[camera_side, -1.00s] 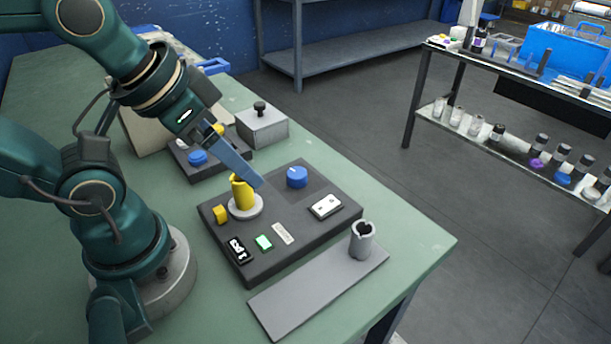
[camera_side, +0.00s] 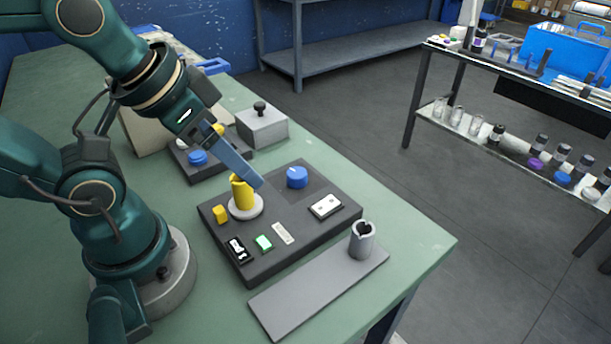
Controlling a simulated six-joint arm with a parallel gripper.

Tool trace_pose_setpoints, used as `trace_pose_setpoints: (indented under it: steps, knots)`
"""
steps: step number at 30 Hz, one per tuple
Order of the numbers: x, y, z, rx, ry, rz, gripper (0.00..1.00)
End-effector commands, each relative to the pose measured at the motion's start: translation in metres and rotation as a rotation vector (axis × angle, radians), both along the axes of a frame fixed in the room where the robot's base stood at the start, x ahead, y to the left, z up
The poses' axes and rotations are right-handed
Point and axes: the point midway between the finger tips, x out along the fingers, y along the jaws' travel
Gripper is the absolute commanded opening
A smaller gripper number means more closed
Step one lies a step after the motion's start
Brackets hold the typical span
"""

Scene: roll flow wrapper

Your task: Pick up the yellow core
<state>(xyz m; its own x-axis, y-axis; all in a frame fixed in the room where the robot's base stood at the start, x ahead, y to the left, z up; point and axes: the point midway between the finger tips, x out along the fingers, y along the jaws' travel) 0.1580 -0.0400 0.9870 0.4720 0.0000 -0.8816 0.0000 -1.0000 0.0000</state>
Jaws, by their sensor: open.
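The yellow core (camera_side: 242,194) stands upright on a round pale disc (camera_side: 246,209) on the dark control board (camera_side: 285,225). My gripper (camera_side: 258,184) reaches down from the upper left, its long blue-grey finger ending beside the core's upper right side in the picture. The jaws are open and hold nothing. The finger overlaps the core's edge in this view, and I cannot tell whether it touches. The second finger is mostly hidden.
A grey hollow cylinder (camera_side: 362,241) stands on a grey plate (camera_side: 310,296) in front. A grey box (camera_side: 262,127) with a black knob sits behind. Green table is clear at right.

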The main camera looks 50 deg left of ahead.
Motion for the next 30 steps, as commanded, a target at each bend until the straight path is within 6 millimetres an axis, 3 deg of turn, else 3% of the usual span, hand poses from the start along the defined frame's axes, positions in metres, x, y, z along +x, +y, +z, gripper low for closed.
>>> trace_pose_setpoints:
  steps: [7,18,24,30]
  knots:
    - [-0.008,0.013,-0.003,0.1,0.058,-0.062,0.79]
    - [-0.021,0.053,-0.03,0.517,0.509,-0.471,0.79]
    - [-0.011,0.066,-0.04,0.793,0.757,-0.748,0.79]
    - [0.009,0.064,-0.051,1.088,0.957,-1.009,0.79]
